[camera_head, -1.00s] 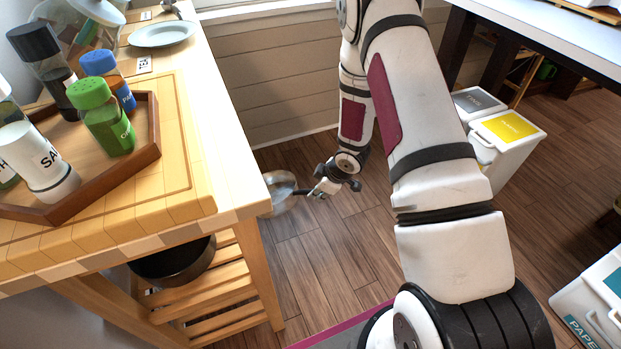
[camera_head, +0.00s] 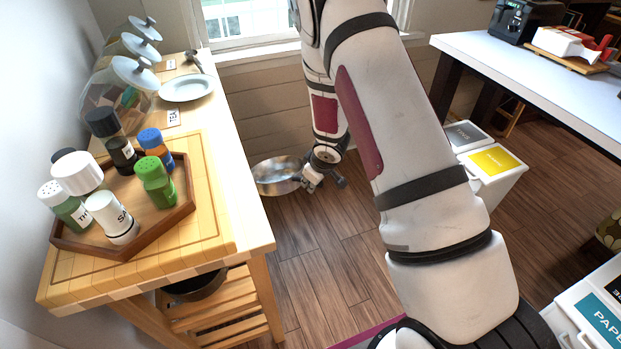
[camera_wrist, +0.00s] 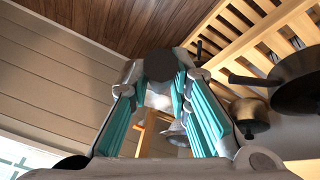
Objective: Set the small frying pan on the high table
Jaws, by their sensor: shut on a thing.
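The small frying pan (camera_head: 278,175) is a shiny, silvery pan with a dark handle. My gripper (camera_head: 310,182) is shut on its handle and holds it in the air beside the right edge of the wooden table (camera_head: 228,178), above the floor. In the wrist view my gripper (camera_wrist: 160,78) shows teal fingers closed around a dark, rounded piece, likely the handle; the pan's bowl is not clear there. A white-topped table (camera_head: 530,78) stands at the right. I cannot tell which table is the high one.
A tray of seasoning bottles (camera_head: 178,222), a plate (camera_head: 186,88) and glass jars (camera_head: 128,88) crowd the wooden table. A dark pan (camera_head: 197,286) sits on its lower shelf. White bins (camera_head: 492,165) stand right of my arm. The white table's near part is bare.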

